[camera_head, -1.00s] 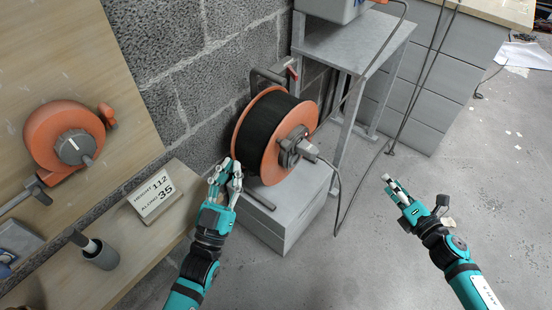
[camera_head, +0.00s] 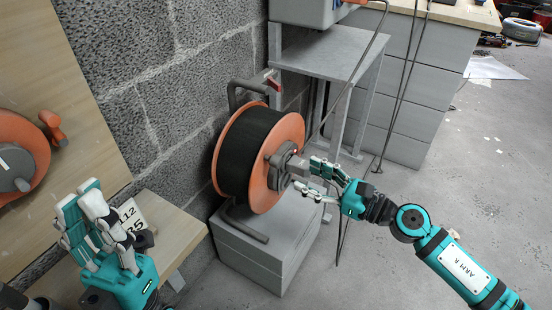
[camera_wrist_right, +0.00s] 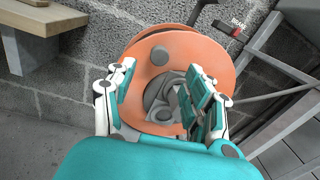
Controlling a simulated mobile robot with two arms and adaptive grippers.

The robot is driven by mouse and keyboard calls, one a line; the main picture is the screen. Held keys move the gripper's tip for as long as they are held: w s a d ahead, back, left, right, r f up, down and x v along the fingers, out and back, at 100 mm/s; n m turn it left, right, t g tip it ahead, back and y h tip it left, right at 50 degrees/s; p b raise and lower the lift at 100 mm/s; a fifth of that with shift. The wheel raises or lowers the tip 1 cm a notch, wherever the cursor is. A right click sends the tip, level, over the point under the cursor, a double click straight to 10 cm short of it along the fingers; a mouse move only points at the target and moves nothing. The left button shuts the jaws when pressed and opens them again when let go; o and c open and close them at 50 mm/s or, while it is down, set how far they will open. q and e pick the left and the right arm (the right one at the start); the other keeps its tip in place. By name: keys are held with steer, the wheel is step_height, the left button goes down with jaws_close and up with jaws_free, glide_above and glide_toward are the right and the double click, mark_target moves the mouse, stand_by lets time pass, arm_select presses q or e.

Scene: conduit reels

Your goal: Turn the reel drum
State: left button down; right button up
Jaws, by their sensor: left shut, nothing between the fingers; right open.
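The reel drum (camera_head: 250,152) is wound with black cable between orange flanges, with a grey hub and plug-like block (camera_head: 284,164) on its near face. It sits in a dark tubular frame on a grey block. My right gripper (camera_head: 306,178) is open in front of this hub, close to the grey block; contact cannot be told. In the right wrist view, the fingers of my right gripper (camera_wrist_right: 160,98) spread on either side of the hub, before the orange flange (camera_wrist_right: 186,50). A grey knob (camera_wrist_right: 160,55) shows above the hub. My left gripper (camera_head: 82,203) is shut and empty at lower left, away from the drum.
A grey block (camera_head: 276,262) supports the reel against a block wall (camera_head: 160,100). A grey metal stand (camera_head: 330,52) is behind it. An orange reel (camera_head: 28,140) is on a wooden panel at left. A number sign (camera_head: 130,214) is partly behind my left gripper.

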mark_target(281, 163)
steer(key=p+x, duration=0.1)
steer(key=x, duration=0.8)
steer(key=shift+w+a, duration=0.2)
steer(key=shift+a, duration=0.05)
steer(key=shift+c, duration=0.2)
jaws_close()
